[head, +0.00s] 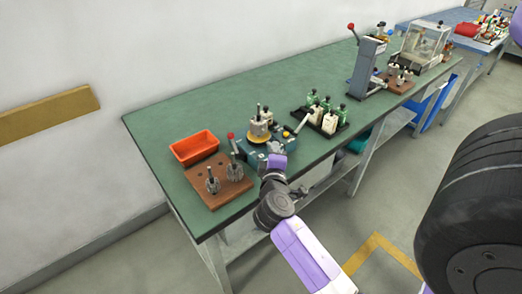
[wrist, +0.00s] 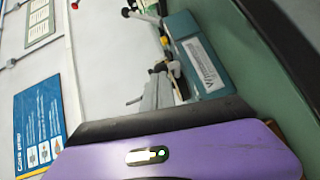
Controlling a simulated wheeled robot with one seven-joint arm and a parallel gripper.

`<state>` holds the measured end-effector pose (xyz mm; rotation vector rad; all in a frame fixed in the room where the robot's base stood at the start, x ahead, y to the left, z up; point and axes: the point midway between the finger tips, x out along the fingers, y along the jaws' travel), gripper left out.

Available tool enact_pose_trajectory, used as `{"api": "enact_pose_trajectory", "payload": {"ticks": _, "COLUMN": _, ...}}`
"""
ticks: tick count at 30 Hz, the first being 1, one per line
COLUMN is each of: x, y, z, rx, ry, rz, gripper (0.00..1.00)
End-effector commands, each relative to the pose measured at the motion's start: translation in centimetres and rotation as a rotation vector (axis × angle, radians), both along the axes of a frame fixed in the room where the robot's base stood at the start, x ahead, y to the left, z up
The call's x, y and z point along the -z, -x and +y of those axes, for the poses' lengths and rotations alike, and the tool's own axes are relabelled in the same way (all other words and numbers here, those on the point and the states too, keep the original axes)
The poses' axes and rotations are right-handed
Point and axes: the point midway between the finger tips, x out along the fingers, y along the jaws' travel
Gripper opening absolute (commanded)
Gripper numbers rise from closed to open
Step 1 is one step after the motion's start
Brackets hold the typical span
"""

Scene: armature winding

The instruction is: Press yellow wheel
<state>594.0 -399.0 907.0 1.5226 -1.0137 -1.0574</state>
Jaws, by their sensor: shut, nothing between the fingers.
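The yellow wheel (head: 258,131) is on a small teal winding machine (head: 259,141) on the green bench, with a metal-and-yellow part standing above it. My gripper (head: 277,148) is at the front right of this machine, close to the wheel. It is shut and empty. Its fingertips are small in the head view, so I cannot tell whether they touch anything. In the wrist view, my purple and dark gripper body fills the lower part. A teal machine body (wrist: 198,52) with a white label is beyond it. I cannot make out the yellow wheel there.
An orange bin (head: 194,147) and a brown block (head: 218,184) holding metal armatures are to the left. A red-knobbed lever (head: 231,137) rises beside the machine. The back of the bench is clear.

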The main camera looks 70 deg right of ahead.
Motion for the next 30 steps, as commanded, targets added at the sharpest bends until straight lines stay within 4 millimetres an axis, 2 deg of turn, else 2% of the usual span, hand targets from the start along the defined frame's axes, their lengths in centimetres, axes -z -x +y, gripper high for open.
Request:
{"api": "enact_pose_trajectory", "payload": {"ticks": 15, "x": 0.0, "y": 1.2, "z": -1.5, "rx": 0.0, "ry": 0.0, "rz": 0.001, "gripper": 0.0}}
{"api": "enact_pose_trajectory", "payload": {"ticks": 30, "x": 0.0, "y": 1.4, "z": -1.7, "rx": 0.0, "ry": 0.0, "rz": 0.001, "gripper": 0.0}}
